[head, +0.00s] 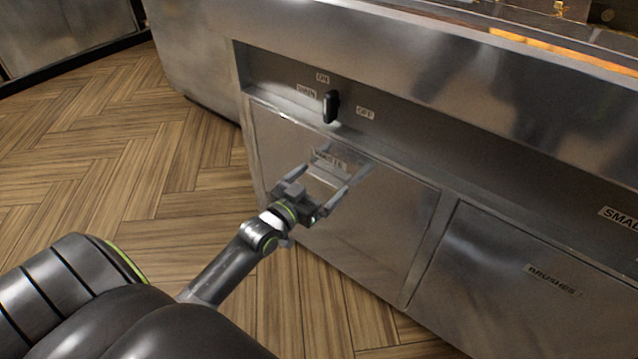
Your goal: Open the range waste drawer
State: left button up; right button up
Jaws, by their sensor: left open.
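The range waste drawer (375,220) is a flat steel front low on the range, left of the front marked BRUSHES. It looks closed. Its label (330,161) is partly covered by my gripper. My left gripper (330,178) is open in front of the upper part of the drawer, with its two fingers apart and pointing at the label area. I cannot tell whether the fingers touch the front. Nothing shows between them except the drawer front. My right gripper is not in view.
A black knob (331,106) with ON and OFF labels sits on the panel above the drawer. The BRUSHES front (530,285) is to the right. The steel counter (400,55) overhangs above. Wooden floor (120,150) is open to the left.

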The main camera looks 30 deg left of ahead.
pick_arm(q)
jog(key=shift+w, duration=0.1)
jog(key=shift+c, duration=0.4)
jog(key=c, duration=1)
